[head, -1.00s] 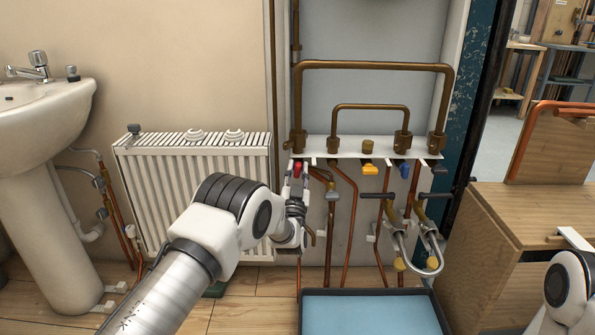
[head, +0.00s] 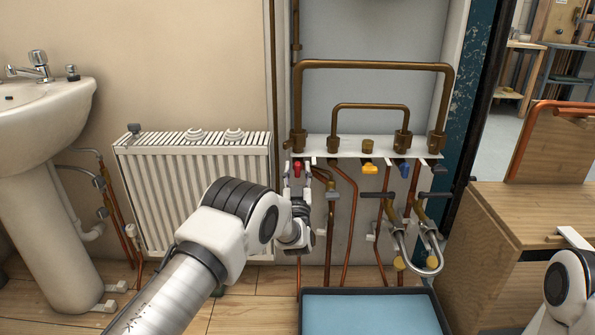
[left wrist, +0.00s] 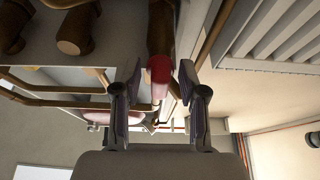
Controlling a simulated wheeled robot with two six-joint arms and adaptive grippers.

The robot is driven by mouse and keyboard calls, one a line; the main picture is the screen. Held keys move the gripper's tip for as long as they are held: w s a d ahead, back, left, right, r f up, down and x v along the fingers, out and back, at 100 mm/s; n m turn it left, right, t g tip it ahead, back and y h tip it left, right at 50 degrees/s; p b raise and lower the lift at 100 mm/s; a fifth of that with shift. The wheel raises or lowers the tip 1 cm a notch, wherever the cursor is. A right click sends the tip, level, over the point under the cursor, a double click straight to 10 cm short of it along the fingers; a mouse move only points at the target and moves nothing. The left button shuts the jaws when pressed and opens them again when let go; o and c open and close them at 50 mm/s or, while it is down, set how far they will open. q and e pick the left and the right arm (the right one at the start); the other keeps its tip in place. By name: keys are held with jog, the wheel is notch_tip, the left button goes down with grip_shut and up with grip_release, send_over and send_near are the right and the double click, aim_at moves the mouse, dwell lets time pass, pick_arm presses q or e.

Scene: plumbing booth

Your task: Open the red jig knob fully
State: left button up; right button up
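The red jig knob (head: 297,167) hangs under the left end of the white manifold shelf. In the left wrist view the red knob (left wrist: 159,69) shows between and just beyond my two fingertips, with a gap on each side. My left gripper (head: 297,178) is just below the knob, pointing up at it. It is open and empty; its spread fingers also show in the left wrist view (left wrist: 160,80). How far the knob is turned cannot be told. My right gripper is out of view; only part of my right arm shows at the lower right.
A yellow knob (head: 370,169) and a blue knob (head: 405,170) hang further right under the shelf (head: 350,147). Copper pipes (head: 350,220) run down close beside the left gripper. A radiator (head: 190,190) stands to the left. A blue-lined tray (head: 370,312) lies below.

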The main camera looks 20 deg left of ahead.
pick_arm(q)
jog(key=v, duration=1.2)
